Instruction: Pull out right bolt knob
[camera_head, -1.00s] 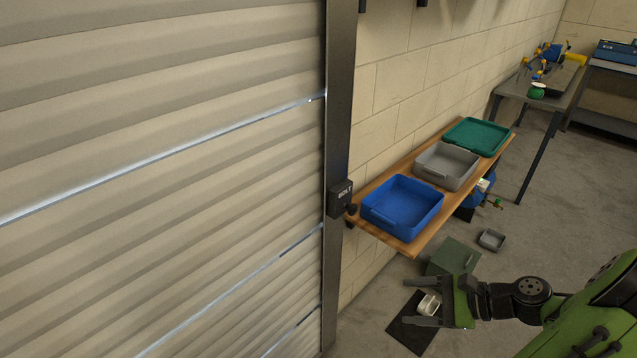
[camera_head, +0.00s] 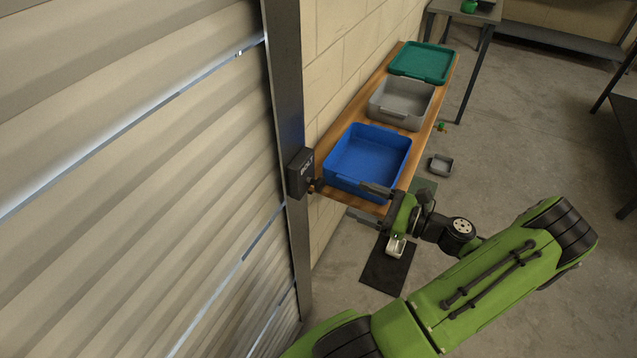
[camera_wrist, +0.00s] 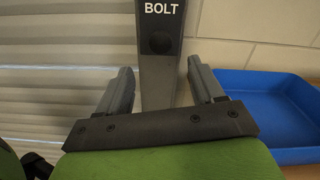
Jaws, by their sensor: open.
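The right bolt is a dark box (camera_head: 300,172) on the metal door post, marked BOLT. Its round black knob (camera_head: 315,185) sticks out to the right, close to the blue bin. In the wrist view the knob (camera_wrist: 160,43) shows below the BOLT lettering, a little beyond the fingers and roughly centred between them. My gripper (camera_head: 366,199) is to the right of the knob, by the front edge of the blue bin. In the wrist view my gripper (camera_wrist: 158,80) is open, with nothing between its two fingers. It is apart from the knob.
A wooden shelf (camera_head: 322,195) along the block wall carries a blue bin (camera_head: 369,155), a grey bin (camera_head: 402,98) and a green tray (camera_head: 421,62). The blue bin is close to my gripper. The ribbed shutter (camera_head: 130,200) fills the left. A black mat (camera_head: 385,275) lies on the floor.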

